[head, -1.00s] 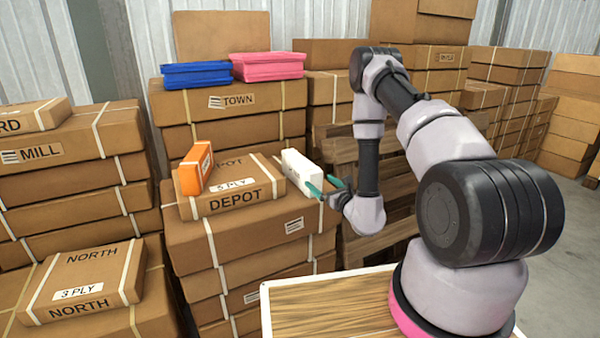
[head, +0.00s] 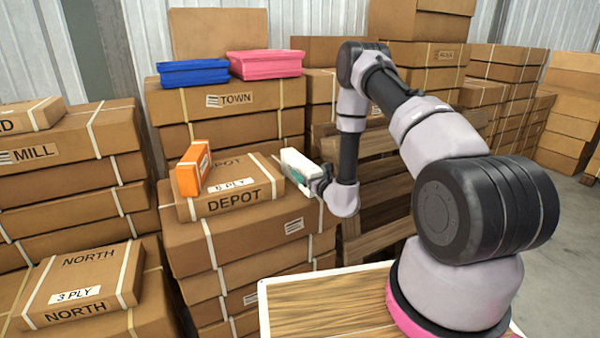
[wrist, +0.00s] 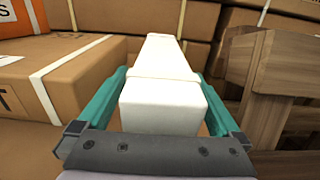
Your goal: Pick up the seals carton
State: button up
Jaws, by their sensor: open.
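A long white carton (head: 297,160), with no readable label, lies beside the DEPOT box on top of the middle stack. In the wrist view the white carton (wrist: 163,92) fills the space between my two green fingers. My gripper (head: 307,173) is open around it, one finger along each long side; small gaps seem to show beside it. An orange carton (head: 193,170) stands on the left of the DEPOT box; its lettering is too small to read. I cannot read which carton is marked seals.
The DEPOT box (head: 232,198) is close left of my gripper. A wooden pallet (wrist: 285,85) stands close on the right. Blue (head: 194,72) and pink (head: 265,64) trays sit on the TOWN stack (head: 240,112) behind. Air above the white carton is open.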

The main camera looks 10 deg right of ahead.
jog(key=shift+w+a, duration=0.2)
jog(key=shift+w, duration=0.45)
grip_shut()
jog(key=shift+r, duration=0.1)
